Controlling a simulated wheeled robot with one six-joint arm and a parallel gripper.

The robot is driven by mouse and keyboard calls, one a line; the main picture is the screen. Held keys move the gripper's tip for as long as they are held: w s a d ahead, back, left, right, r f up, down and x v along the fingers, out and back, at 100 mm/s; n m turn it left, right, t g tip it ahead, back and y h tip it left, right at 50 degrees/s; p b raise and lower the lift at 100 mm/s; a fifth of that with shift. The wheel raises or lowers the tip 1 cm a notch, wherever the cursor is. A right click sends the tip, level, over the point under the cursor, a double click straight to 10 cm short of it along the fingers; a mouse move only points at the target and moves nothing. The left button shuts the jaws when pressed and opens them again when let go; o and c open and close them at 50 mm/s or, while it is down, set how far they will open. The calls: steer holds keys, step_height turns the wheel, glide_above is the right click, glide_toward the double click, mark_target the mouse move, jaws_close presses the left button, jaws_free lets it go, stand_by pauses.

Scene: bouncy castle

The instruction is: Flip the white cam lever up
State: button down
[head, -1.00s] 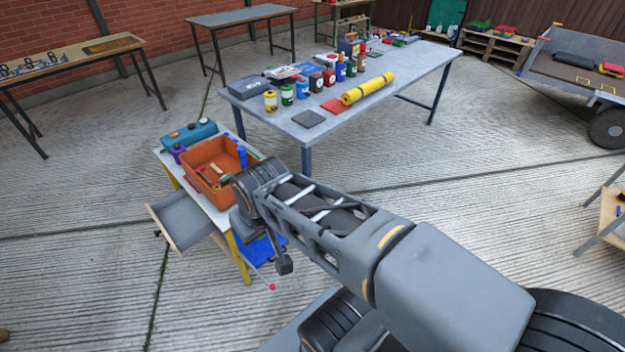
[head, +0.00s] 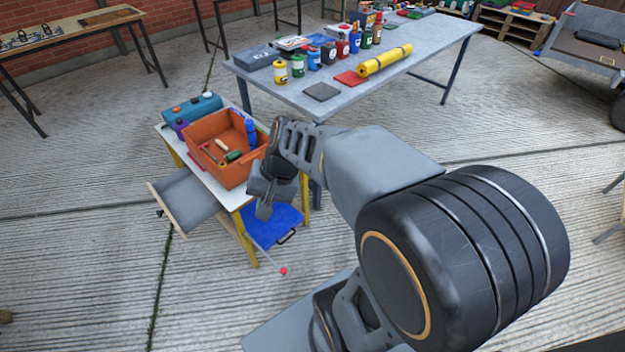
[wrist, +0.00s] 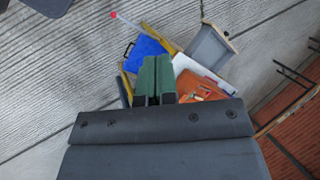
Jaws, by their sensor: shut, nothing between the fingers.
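I cannot make out a white cam lever for certain in either view. A thin pale rod with a red ball end (head: 283,270) sticks out low from the front of the small yellow-legged bench (head: 237,196). Its red end also shows at the top of the wrist view (wrist: 113,14). I cannot tell whether it is a lever. My gripper (head: 264,211) hangs at the right side of the bench, beside the orange bin. In the wrist view its green fingers (wrist: 156,60) are together, with nothing between them.
An orange bin (head: 205,128) with tools stands on the bench beside a teal case (head: 192,108). A grey drawer (head: 187,203) juts out left. A blue case (head: 275,225) lies below. A grey table (head: 335,90) with cans stands behind. Concrete floor on the left is open.

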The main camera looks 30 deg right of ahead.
steer(key=w+d+f+m+t+y+b, duration=0.45)
steer(key=w+f+m+b, duration=0.3)
steer(key=f, duration=0.25)
steer(key=w+d+f+m+t+y+b, duration=0.3)
steer(key=w+d+f+m+b, duration=0.2)
steer(key=w+f+m+b, duration=0.4)
steer(key=d+f+m+t+h+b, duration=0.3)
steer(key=d+f+m+t+h, duration=0.2)
steer(key=d, duration=0.7)
steer(key=d+f+m+t+h+b, duration=0.4)
steer(key=d+f+m, duration=0.5)
steer(key=d+f, duration=0.3)
step_height(320, 180, down, 3)
steer(key=shift+w+r+t+h, duration=0.2)
steer(key=shift+t+h, duration=0.65)
steer(key=shift+t, duration=0.4)
steer(key=d+r+b+x, duration=0.1)
steer(key=b+x, duration=0.3)
steer(key=x, duration=0.9)
steer(key=shift+s+a+r, duration=0.3)
steer(key=shift+a+r, duration=0.05)
steer(key=shift+r, duration=0.4)
